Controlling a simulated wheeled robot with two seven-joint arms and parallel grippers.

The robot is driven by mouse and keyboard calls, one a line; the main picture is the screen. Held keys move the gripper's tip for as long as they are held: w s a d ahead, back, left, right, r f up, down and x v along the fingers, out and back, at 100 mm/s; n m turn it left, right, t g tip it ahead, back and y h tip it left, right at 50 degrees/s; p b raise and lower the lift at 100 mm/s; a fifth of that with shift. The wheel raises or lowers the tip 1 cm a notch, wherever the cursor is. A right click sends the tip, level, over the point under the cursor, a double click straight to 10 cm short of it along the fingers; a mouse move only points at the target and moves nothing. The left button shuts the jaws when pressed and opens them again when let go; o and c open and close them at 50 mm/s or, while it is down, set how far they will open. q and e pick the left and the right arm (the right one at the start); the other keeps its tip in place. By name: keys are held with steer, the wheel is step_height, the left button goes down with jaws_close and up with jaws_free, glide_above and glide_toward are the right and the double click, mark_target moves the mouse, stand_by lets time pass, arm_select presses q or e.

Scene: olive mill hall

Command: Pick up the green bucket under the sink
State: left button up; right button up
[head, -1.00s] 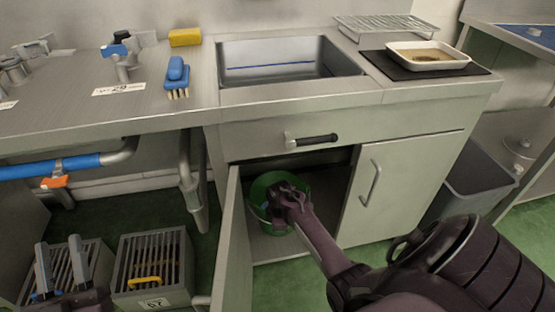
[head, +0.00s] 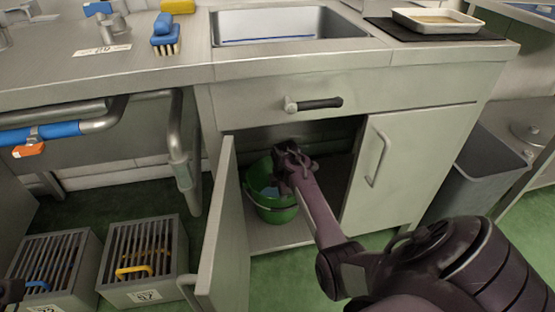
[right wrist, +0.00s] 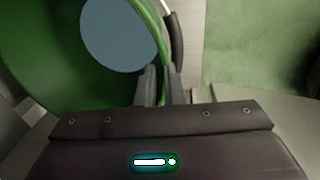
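The green bucket (head: 272,212) stands inside the open cabinet under the sink (head: 290,27), on the cabinet floor at the left side. It looks upright, and a blue-grey round surface shows inside it. My right gripper (head: 280,165) reaches down to the bucket's rim. In the right wrist view, the fingers (right wrist: 161,84) are close together with the green rim (right wrist: 160,50) between them. A dark handle grip (right wrist: 177,42) lies just outside the rim. Only a dark scrap of my left gripper shows at the lower left edge, so its fingers are hidden.
The left cabinet door (head: 222,235) stands open close to the bucket. The right door (head: 380,165) is shut. Grated boxes (head: 143,262) stand on the green floor at left. A grey bin (head: 480,180) stands at right. Counter and drawer handle (head: 314,104) are above.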

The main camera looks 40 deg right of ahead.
steer(key=f, duration=0.1)
steer(key=f+b, duration=0.1)
steer(key=f, duration=0.1)
steer(key=shift+w+d+f, duration=0.15)
steer(key=shift+d+f, duration=0.05)
steer(key=shift+r, duration=0.1)
jaws_close()
stand_by(1.0)
steer(key=shift+r, duration=0.1)
stand_by(0.3)
